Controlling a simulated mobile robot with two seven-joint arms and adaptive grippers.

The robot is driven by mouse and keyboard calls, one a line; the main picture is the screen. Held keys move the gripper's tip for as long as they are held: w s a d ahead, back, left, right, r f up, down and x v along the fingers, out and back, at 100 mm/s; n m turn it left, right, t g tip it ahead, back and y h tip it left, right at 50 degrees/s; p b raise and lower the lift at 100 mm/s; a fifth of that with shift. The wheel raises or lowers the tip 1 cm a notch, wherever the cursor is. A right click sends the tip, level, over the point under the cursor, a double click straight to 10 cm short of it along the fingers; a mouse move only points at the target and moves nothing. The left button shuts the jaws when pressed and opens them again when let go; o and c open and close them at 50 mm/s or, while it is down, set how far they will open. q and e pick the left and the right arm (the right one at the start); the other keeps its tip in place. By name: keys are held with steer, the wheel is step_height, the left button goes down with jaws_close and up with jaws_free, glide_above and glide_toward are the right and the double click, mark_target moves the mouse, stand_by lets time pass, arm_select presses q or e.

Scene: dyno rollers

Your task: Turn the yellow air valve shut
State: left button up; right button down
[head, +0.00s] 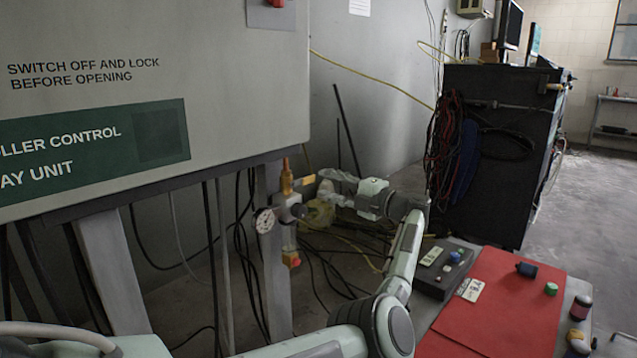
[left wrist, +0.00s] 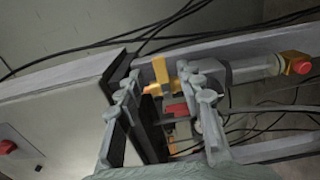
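The yellow air valve (head: 287,178) stands upright on the grey pipework by the panel's leg, with a short yellow handle (head: 305,180) pointing right. In the left wrist view the yellow valve (left wrist: 160,72) shows in the gap between my fingers, apparently beyond the tips. My left gripper (head: 328,188) is open and faces the valve from the right. In the left wrist view its two fingers (left wrist: 163,90) are spread, with nothing visibly gripped. Contact with the handle cannot be told. My right gripper is in neither view.
A round gauge (head: 265,220) and a yellow-and-red knob (head: 292,259) sit beside and below the valve. The grey panel (head: 230,90) overhangs at left. Cables hang behind. A red mat (head: 500,310) with small parts and a black control box (head: 443,268) lie at right.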

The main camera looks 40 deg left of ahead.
arm_select(q)
steer(key=d, duration=0.7)
steer(key=shift+s+d, duration=0.2)
steer(key=shift+s, duration=0.1)
